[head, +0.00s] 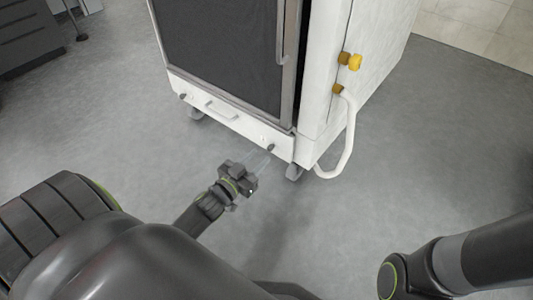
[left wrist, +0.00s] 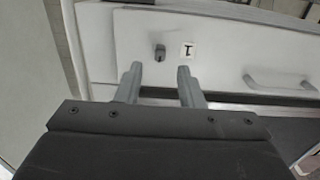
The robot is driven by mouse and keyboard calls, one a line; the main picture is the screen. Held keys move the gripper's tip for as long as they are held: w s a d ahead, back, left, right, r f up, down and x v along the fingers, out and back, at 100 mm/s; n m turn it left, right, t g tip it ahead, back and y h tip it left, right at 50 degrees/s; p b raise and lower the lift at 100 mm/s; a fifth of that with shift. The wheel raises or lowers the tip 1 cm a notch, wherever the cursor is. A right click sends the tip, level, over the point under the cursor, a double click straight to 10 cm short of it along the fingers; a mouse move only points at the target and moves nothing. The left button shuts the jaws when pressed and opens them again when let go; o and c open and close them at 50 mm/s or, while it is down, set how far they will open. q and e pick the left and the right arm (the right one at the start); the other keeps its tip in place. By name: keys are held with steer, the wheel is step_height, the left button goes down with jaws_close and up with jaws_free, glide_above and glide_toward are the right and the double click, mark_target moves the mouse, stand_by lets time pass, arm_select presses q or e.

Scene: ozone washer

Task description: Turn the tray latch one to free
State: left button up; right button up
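The tray latch one is a small dark knob (head: 270,147) at the right end of the white tray front, low on the washer. In the left wrist view the latch (left wrist: 160,52) sits beside a small white label (left wrist: 187,50) with a dark mark like a 1. My left gripper (head: 261,158) is just in front of the latch. In the left wrist view its two fingers (left wrist: 158,72) are apart, with the latch just beyond the gap between the tips. Nothing is between the fingers. My right gripper is out of view.
The tray front has a bar handle (head: 222,110) in its middle and another dark knob (head: 184,96) at its left end. The washer (head: 228,50) stands on casters. A white hose (head: 347,145) loops down its right side from yellow-brown fittings. The grey floor around is clear.

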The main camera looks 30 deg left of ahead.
mark_target(268, 149)
arm_select(q)
steer(key=w, duration=0.5)
steer(key=shift+d, duration=0.2)
steer(key=shift+s, duration=0.1)
jaws_close()
